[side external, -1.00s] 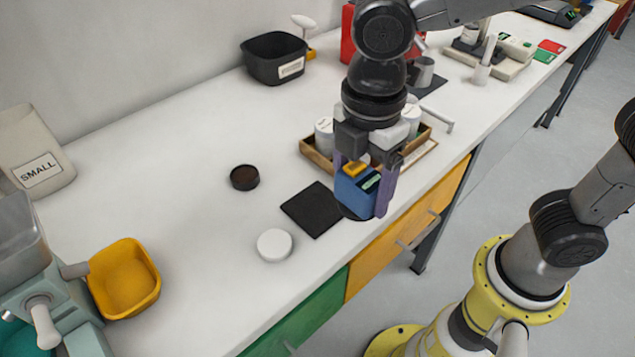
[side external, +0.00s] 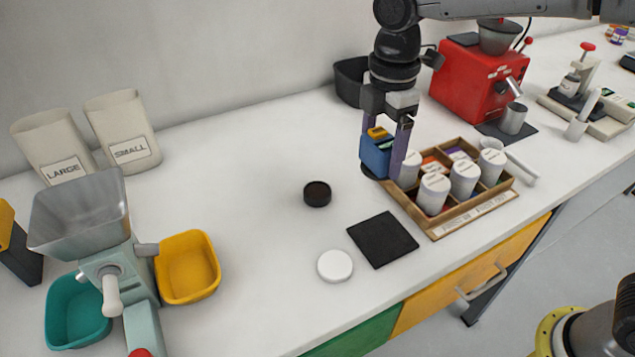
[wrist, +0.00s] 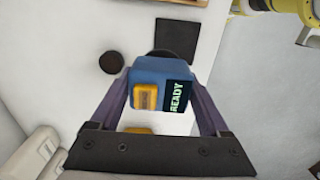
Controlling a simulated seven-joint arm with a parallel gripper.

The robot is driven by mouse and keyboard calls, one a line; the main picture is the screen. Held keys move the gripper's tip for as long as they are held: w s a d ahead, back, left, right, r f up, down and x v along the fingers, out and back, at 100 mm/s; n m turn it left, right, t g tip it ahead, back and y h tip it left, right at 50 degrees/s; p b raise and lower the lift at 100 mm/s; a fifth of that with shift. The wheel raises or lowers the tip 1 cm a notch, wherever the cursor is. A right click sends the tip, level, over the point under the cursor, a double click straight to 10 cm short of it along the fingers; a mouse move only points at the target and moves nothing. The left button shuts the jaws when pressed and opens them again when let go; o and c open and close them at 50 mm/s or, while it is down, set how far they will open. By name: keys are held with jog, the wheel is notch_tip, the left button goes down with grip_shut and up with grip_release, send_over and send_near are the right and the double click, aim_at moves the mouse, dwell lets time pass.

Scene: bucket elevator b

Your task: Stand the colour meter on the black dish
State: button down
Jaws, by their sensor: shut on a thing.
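The colour meter (side external: 376,154) is a blue block with a yellow button and a dark round foot. My gripper (side external: 384,160) is shut on it and holds it upright above the table, beside the rack's left end. In the wrist view the meter (wrist: 150,73) sits between the fingers, with its screen reading READY. The black dish (side external: 317,194) is a small round dark dish with a brownish inside, on the white table left of the meter. It also shows in the wrist view (wrist: 111,63), clear of the meter. Nothing stands on it.
A flat black square mat (side external: 383,239) and a white disc (side external: 335,265) lie in front of the dish. A wooden rack (side external: 440,231) of white jars is close on the right. A yellow bin (side external: 187,267) and a hopper machine (side external: 85,215) stand left. Table around the dish is clear.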

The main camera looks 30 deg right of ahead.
jog(key=w+a+f, duration=0.1)
jog(key=w+f, duration=0.2)
jog(key=w, duration=0.1)
jog(key=w+a+f, duration=0.2)
jog(key=w+f, duration=0.1)
jog(key=w, duration=0.1)
jog(key=w+a+f, duration=0.2)
jog(key=w+f, duration=0.1)
jog(key=w, duration=0.1)
jog(key=shift+a+f, duration=0.15)
jog(key=shift+f, duration=1.55)
jog(key=shift+f, duration=0.35)
grip_release()
jog(key=shift+r, duration=0.1)
